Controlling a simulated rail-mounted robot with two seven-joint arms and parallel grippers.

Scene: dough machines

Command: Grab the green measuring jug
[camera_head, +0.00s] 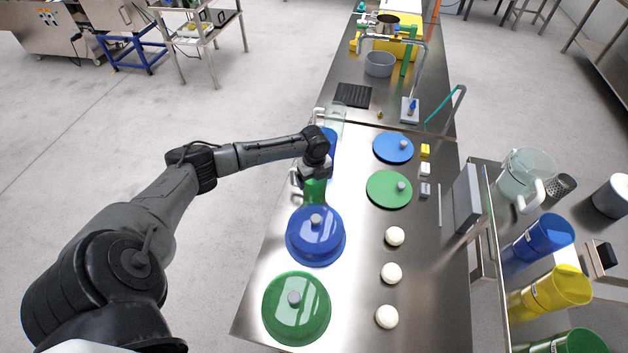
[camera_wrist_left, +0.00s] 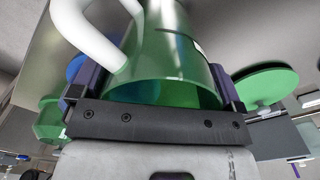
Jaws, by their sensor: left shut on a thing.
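The green measuring jug (camera_head: 314,190) stands on the steel table, behind the blue lid, partly covered by my left gripper (camera_head: 316,174). In the left wrist view the translucent green jug (camera_wrist_left: 165,50) fills the space between the two fingers of my left gripper (camera_wrist_left: 158,92). The fingers are shut on its sides. Its white handle (camera_wrist_left: 88,32) is at the upper left of that view. My right gripper is not in view.
A blue jug (camera_head: 330,143) and a clear jug stand just behind. A blue lid (camera_head: 316,236) and a green lid (camera_head: 297,308) are in front. More lids (camera_head: 389,189) and several dough balls (camera_head: 391,273) lie to the right. A side rack holds more jugs (camera_head: 543,241).

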